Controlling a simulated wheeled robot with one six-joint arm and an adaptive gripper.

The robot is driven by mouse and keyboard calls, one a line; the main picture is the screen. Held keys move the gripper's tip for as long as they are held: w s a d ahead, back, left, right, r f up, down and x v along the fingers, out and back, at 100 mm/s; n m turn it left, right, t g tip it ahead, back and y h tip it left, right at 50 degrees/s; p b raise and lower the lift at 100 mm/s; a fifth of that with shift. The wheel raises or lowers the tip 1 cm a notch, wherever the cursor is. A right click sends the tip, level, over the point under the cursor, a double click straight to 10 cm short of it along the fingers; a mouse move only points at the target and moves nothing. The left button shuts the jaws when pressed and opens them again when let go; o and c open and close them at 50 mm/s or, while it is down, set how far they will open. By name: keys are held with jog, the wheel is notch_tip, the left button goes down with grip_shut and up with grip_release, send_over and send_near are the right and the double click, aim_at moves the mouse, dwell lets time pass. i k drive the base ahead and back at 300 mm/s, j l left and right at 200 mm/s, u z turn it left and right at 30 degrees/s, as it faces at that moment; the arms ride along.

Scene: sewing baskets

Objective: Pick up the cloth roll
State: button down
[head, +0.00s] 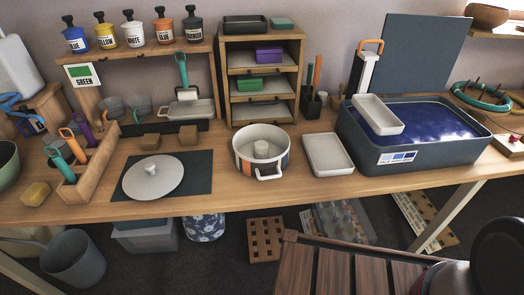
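I cannot make out a cloth roll for certain. My gripper's fingers are not in view; a dark rounded part at the lower right looks like my own arm.
A blue-filled tub (400,158) with a white tray (377,114) on its rim stands at the right. An empty white tray (328,154) lies beside the pot. A lid (153,177) lies on a dark mat. A slatted wooden surface (335,272) is in front.

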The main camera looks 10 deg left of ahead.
aim_at(261, 146)
jog(key=i+j+u, duration=0.1)
jog(key=i+u, duration=0.4)
jog(key=u, duration=0.15)
